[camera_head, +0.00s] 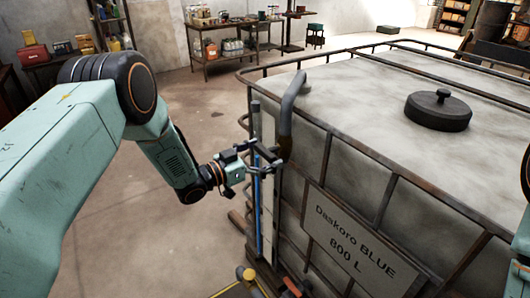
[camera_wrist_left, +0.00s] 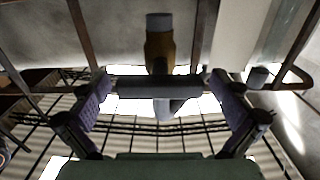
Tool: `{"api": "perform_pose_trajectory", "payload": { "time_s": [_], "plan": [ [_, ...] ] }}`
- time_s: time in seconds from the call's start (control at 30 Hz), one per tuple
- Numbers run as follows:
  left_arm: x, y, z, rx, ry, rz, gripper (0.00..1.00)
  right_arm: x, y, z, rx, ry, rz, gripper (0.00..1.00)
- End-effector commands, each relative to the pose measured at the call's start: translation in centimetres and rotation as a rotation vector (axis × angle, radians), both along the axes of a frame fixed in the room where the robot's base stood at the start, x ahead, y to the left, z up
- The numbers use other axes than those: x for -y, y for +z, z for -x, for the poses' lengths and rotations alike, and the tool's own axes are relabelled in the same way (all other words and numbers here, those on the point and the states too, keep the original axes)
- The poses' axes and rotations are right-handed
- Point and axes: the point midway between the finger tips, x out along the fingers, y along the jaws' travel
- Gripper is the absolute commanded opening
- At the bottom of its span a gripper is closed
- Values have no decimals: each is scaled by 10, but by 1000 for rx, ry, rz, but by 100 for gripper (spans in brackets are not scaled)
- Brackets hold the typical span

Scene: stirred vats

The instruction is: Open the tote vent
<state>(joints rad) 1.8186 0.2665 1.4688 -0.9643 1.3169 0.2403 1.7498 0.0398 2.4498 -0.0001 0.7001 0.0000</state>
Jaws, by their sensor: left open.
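The tote (camera_head: 350,110) is a large pale tank in a rusty bar cage, with a plate reading "Daskoro BLUE 800 L" (camera_head: 347,235). A grey bent pipe (camera_head: 292,95) comes down at its near left corner. A dark crossbar handle (camera_head: 267,154) sits at the pipe's lower end; I take this to be the vent. My left gripper (camera_head: 246,168) is open beside the handle. In the left wrist view the handle (camera_wrist_left: 150,88) lies crosswise between the spread fingers, with a brass-coloured body (camera_wrist_left: 160,48) behind it. I cannot tell whether the fingers touch it. My right gripper is not seen.
A black round lid (camera_head: 438,111) sits on the tote's top. A blue-marked upright strip (camera_head: 258,210) runs down close to the gripper. Cage bars surround the tote's side. Shelves with bottles (camera_head: 232,45) stand at the back. The floor left of the tote is mostly clear.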

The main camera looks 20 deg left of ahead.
Motion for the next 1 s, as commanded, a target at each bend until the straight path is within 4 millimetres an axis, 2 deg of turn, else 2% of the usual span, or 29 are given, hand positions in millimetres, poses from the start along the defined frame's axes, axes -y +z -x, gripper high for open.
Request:
{"api": "perform_pose_trajectory", "payload": {
  "time_s": [0.17,0.8,1.0],
  "plan": [
    [-1,0,-1,0,1,0,100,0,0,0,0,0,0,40],
    [-1,1,-2,3,1,1,47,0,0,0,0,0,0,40],
    [-2,2,-2,-4,1,13,47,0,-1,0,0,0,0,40]
  ]
}}
